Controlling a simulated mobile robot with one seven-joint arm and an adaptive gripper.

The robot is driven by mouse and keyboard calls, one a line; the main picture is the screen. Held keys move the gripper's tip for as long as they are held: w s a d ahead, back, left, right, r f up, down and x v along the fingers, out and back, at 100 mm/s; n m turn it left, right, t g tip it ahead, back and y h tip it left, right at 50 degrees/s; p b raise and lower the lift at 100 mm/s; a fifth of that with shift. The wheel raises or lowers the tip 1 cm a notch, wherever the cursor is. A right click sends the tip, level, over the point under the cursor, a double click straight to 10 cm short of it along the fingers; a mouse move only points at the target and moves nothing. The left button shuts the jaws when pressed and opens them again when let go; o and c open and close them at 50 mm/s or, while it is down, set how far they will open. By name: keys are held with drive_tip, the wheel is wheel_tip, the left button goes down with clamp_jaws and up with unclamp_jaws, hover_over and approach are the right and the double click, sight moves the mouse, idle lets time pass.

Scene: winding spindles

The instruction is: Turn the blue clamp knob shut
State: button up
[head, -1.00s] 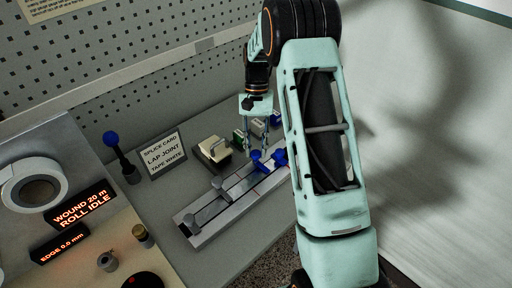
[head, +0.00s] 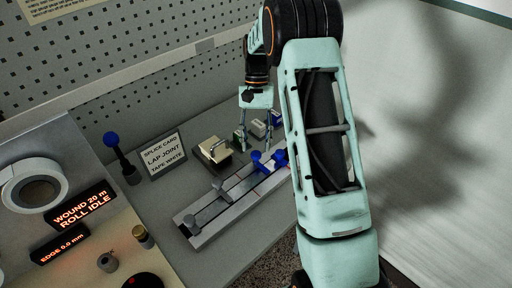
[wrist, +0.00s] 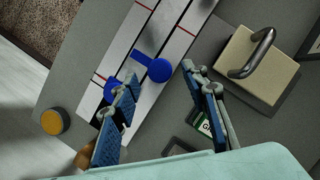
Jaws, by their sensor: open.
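A metal splice rail (head: 205,232) lies across the bench and bears two blue clamp parts. The nearer blue knob (head: 257,157) has a round head and a short bar in the wrist view (wrist: 158,70). The second blue clamp (head: 280,156) is on the right end of the rail; in the wrist view it (wrist: 112,92) is partly hidden behind one finger. My gripper (head: 257,146) is open and empty over the rail's right part. In the wrist view its fingertips (wrist: 158,76) are spread to either side of the round blue head; contact cannot be told.
A blue-topped lever (head: 111,139) stands to the left. An orange-topped button (wrist: 53,122) shows in the wrist view.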

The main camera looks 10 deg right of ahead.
drive_tip(key=a+v, duration=0.1)
drive_tip(key=v, duration=0.8)
drive_tip(key=shift+d+r, duration=0.35)
drive_tip(key=shift+d, duration=0.15)
drive_tip(key=shift+w, duration=0.1)
